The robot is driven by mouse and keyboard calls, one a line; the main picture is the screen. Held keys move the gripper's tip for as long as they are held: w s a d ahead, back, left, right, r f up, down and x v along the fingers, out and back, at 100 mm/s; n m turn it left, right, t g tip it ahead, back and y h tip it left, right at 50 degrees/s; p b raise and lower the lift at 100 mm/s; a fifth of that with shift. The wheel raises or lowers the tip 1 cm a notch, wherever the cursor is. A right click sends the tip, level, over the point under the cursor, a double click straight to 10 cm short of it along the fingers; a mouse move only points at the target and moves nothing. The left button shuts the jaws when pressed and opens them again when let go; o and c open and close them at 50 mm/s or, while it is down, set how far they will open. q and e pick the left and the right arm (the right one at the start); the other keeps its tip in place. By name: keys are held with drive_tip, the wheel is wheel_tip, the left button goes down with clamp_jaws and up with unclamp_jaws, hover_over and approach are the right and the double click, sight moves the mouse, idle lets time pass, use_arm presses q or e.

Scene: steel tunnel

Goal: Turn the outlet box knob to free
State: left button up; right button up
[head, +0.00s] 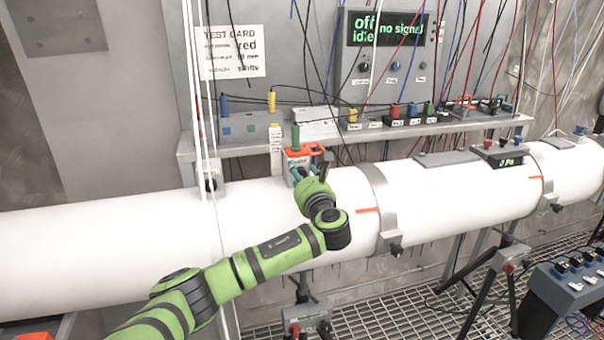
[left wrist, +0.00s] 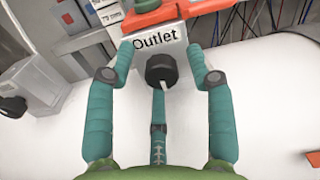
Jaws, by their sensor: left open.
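The outlet box (left wrist: 150,45) is a light grey box with an orange top and the word "Outlet" on its front. In the head view the outlet box (head: 302,153) sits on the white pipe, partly hidden by my left gripper (head: 306,176). Its black knob (left wrist: 161,68) has a white pointer mark directed downward in the left wrist view; no free marking is readable. My left gripper (left wrist: 160,75) is open, with teal fingers on both sides of the knob and a third finger below it. The side fingers stand apart from the knob. My right gripper is not in view.
The thick white pipe (head: 110,240) runs across the scene. Behind it a shelf (head: 370,133) carries small boxes and hanging cables. A panel (head: 385,60) reads "off", "idle" and "no signal". Another grey fitting (left wrist: 38,85) with a black knob stands left of the outlet box.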

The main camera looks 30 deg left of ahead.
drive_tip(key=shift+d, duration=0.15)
use_arm(q)
clamp_jaws()
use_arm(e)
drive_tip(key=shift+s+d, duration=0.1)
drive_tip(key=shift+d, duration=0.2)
